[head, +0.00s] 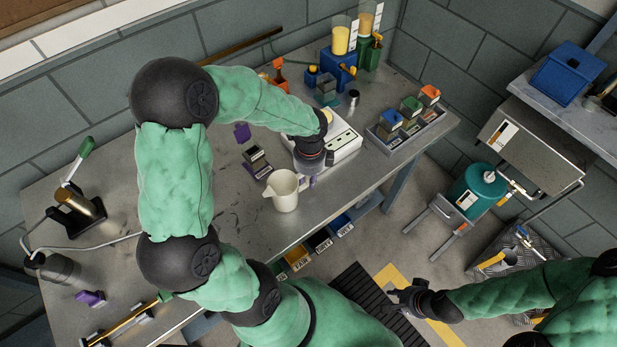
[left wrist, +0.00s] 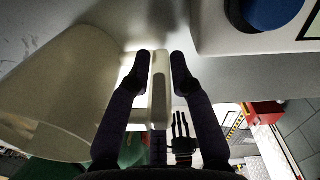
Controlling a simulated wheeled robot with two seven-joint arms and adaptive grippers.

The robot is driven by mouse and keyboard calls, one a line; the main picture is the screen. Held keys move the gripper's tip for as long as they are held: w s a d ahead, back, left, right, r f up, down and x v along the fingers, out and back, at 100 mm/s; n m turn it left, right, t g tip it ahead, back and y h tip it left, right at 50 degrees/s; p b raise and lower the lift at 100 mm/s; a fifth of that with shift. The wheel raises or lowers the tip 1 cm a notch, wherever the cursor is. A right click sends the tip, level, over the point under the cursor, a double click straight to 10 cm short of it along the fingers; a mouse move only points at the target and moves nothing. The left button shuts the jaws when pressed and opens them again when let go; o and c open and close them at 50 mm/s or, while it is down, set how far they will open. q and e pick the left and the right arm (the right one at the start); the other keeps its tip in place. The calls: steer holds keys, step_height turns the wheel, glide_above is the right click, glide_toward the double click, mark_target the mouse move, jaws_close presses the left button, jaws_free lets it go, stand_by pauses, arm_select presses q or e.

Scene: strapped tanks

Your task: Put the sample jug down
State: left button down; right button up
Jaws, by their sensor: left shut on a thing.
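The cream sample jug (head: 284,190) is upright near the front edge of the steel bench (head: 232,215), with its spout to the left. My left gripper (head: 312,170) is at its right side. In the left wrist view the jug's pale body (left wrist: 60,95) fills the left, and its handle (left wrist: 160,75) stands between the fingers of my left gripper (left wrist: 160,68), which is shut on it. I cannot tell whether the jug's base touches the bench. My right gripper (head: 398,298) is away from the bench, over the floor, too small to judge.
A white scale-like device (head: 343,140) stands just behind the jug, partly hidden by my left arm. Dark and purple blocks (head: 257,162) lie to its left. A tray of coloured-top blocks (head: 405,130) is at the right. Bench space left of the jug is clear.

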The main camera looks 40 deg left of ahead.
arm_select(q)
steer(key=shift+f, duration=0.1)
steer(key=c, duration=1.4)
jaws_free()
step_height(320, 180, up, 12)
steer(key=p, duration=0.3)
steer(key=shift+w+d+p, duration=0.1)
steer(key=shift+p, duration=0.3)
